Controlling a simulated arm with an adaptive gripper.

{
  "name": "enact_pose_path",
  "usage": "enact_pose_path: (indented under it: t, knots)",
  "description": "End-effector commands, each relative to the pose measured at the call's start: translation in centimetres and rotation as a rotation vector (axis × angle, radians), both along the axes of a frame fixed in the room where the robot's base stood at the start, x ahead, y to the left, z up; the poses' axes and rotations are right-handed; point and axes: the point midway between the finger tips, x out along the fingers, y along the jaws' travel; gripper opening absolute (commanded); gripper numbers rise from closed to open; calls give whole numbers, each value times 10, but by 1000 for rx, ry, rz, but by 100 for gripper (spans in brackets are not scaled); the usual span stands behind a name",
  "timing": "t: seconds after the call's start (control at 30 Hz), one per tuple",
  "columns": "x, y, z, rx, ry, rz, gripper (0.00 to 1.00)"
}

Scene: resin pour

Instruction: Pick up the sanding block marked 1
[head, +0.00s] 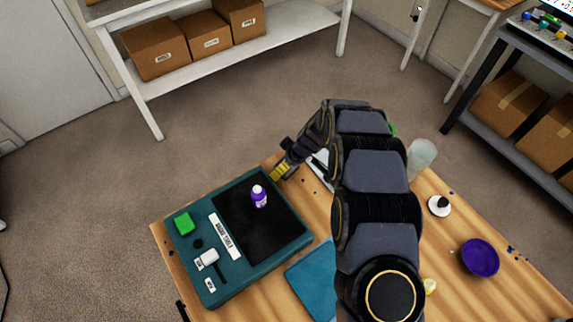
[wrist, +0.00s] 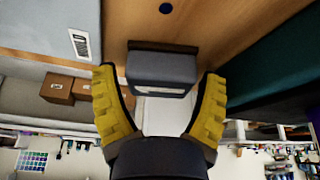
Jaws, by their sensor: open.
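In the wrist view, a grey block (wrist: 160,73) with a brown strip along one side sits on the wooden table between my gripper's two yellow fingers. My gripper (wrist: 158,74) is open, with one finger on each side of the block and a small gap showing at each side. I cannot read any number on the block. In the head view, my gripper (head: 280,172) is low at the table's far edge, just beyond the teal tray's corner. The block itself is not clearly visible there.
A blue sheet (head: 312,278) lies nearer. A clear cup (head: 421,158) and purple bowl (head: 480,258) stand right.

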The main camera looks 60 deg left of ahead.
Motion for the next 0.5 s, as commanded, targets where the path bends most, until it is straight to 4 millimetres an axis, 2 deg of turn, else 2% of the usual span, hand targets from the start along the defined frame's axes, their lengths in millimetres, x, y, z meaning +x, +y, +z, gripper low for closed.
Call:
enact_pose_path:
  t: [0.2, 0.27, 0.3, 0.33, 0.5]
  knots:
    - [0, 1, -1, 1, 0, 0, 73]
    - [0, 1, -1, 0, 0, 0, 51]
    - [0, 1, -1, 1, 0, 0, 34]
    - [0, 1, -1, 0, 0, 0, 29]
    - [0, 1, -1, 1, 1, -1, 28]
